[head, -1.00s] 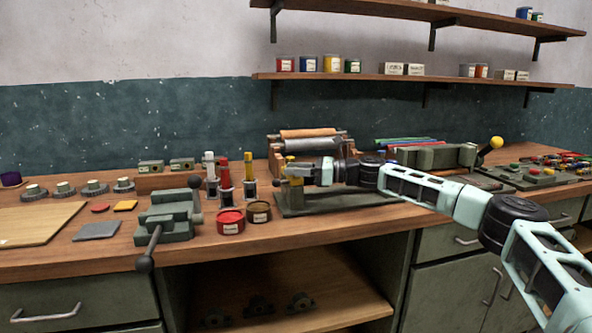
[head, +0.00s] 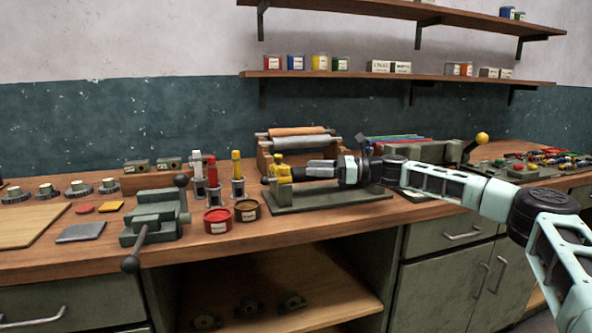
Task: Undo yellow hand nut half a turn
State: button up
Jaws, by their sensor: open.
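The yellow hand nut (head: 283,174) sits at the left end of a bench fixture with a flat grey-green base plate (head: 335,201). It is small here, and its exact angle cannot be told. My gripper (head: 308,169) reaches in from the right, about level with the nut, pointing left. Its jaws are open, with the fingertips close to the right of the nut. A gap seems to lie between them, but contact cannot be ruled out. The gripper and wrist cover part of the fixture behind.
Left of the fixture stand red (head: 218,220) and brown (head: 247,210) tins, several upright tubes, and a green vise (head: 155,216). A roller rack (head: 298,140) is behind. A green device with a yellow-knobbed lever (head: 482,138) is to the right. Shelves hang above.

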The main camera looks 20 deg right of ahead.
jog(key=v, duration=0.8)
jog(key=shift+d, duration=0.1)
